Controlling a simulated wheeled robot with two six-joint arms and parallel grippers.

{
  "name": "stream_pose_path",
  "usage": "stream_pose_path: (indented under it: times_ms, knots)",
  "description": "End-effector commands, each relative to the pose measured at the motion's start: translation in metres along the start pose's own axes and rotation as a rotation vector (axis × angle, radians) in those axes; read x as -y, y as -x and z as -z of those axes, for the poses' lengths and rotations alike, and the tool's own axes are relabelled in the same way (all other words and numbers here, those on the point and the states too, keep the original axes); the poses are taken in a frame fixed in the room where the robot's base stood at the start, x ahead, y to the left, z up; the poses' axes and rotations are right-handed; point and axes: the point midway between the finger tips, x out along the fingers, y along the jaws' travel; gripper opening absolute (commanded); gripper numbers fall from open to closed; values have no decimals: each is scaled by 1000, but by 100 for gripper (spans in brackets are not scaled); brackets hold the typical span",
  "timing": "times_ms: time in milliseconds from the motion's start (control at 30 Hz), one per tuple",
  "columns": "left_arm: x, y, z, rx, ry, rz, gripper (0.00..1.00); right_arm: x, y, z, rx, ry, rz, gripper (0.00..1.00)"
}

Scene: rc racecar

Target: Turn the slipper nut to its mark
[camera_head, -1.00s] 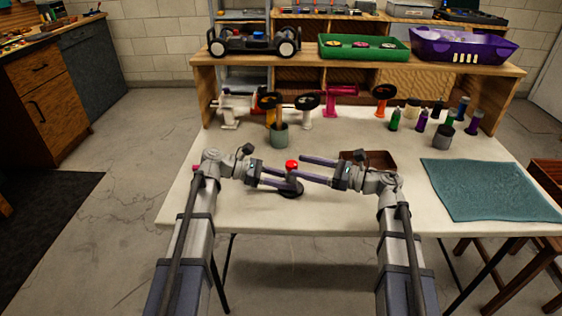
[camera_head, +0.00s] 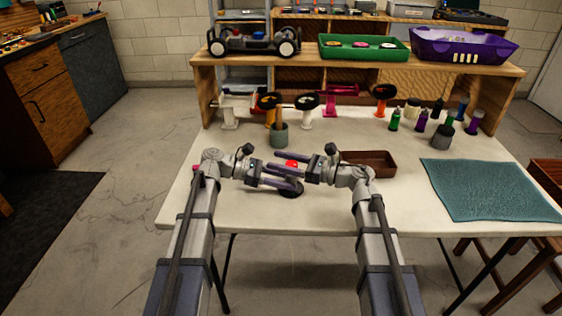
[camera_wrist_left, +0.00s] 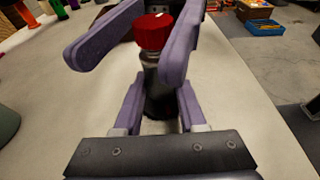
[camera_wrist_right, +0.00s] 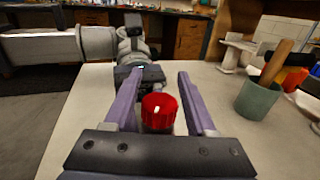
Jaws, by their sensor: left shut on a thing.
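The red ribbed slipper nut (camera_head: 291,164) sits on top of an upright grey post with a round dark base (camera_head: 291,194). A short white line shows on the nut's top in the right wrist view (camera_wrist_right: 159,108). My left gripper (camera_wrist_left: 161,100) is shut on the grey post below the nut. My right gripper (camera_wrist_right: 159,92) is open, with its purple fingers on either side of the nut, above my left fingers. The nut also shows between the right fingers in the left wrist view (camera_wrist_left: 153,31). No matching mark on the post can be made out.
A brown tray (camera_head: 385,172) lies right of my right gripper. A grey-green cup with tools (camera_head: 280,136) stands behind. Several bottles (camera_head: 421,121) and a teal mat (camera_head: 487,190) are on the right. A shelf with a car chassis (camera_head: 254,43) spans the back.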

Motion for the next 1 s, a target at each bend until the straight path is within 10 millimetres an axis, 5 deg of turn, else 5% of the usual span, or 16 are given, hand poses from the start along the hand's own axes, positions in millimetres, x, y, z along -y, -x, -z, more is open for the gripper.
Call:
stream_pose_path:
  times_ms: [467,1000]
  knots:
    - [0,0,0,0,0,0,0,0,0,0,0,0,0,1]
    - [0,0,0,0,0,0,0,0,1,0,0,0,97,0]
